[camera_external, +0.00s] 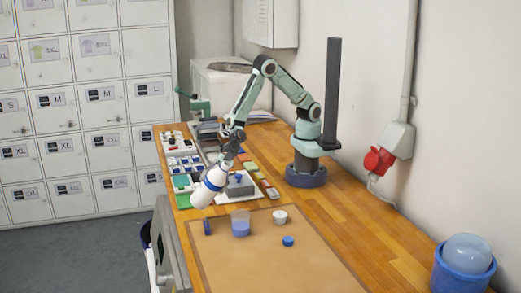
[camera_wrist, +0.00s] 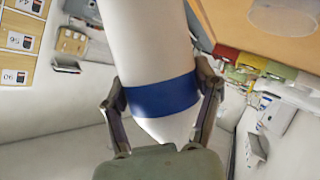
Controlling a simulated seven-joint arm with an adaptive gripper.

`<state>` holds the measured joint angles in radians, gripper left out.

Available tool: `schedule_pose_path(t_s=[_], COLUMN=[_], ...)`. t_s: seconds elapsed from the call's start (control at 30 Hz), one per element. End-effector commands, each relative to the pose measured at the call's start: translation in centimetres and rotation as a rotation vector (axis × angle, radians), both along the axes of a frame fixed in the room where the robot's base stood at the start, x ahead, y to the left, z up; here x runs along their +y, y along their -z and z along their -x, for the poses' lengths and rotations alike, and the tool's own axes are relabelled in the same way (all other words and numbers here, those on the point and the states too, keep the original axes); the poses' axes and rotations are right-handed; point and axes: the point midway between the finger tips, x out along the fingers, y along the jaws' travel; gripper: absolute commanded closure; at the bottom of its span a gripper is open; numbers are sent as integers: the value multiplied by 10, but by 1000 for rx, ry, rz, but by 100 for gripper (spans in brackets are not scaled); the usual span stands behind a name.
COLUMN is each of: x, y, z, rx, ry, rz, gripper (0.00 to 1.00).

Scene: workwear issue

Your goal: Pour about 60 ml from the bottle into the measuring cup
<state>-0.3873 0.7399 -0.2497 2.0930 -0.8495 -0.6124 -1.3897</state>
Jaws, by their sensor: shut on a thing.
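The white bottle (camera_external: 202,195) with a blue band is held tilted, its wide end pointing down and left in the external view. My gripper (camera_external: 218,174) is shut on it. In the wrist view the bottle (camera_wrist: 150,45) runs up out of the frame, and my gripper's fingers (camera_wrist: 163,97) press both sides at the blue band. The measuring cup (camera_external: 240,217), clear with blue in its lower part, stands upright on the brown mat, below and right of the bottle. A clear round rim, likely the cup (camera_wrist: 284,17), shows at the wrist view's top right. The bottle's mouth cannot be made out.
A small white cup (camera_external: 280,216), a blue cap-like piece (camera_external: 288,241) and a dark blue cylinder (camera_external: 207,227) are on the mat (camera_external: 270,268). Trays of small parts (camera_external: 182,163) line the table's left side. A blue bucket (camera_external: 463,274) stands front right.

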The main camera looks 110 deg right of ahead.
Motion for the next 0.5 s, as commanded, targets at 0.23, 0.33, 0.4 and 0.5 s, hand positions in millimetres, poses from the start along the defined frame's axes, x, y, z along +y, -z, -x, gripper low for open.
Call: schedule_pose_path(t_s=[0.23,0.33,0.4,0.5], x=[-8,-9,-9,-9], y=[-16,-15,-13,-12], z=[-8,-9,-9,-10], rx=[266,358,411,459], ry=[6,8,9,9], rz=[-207,-279,-318,-358], gripper=[76,76,76,76])
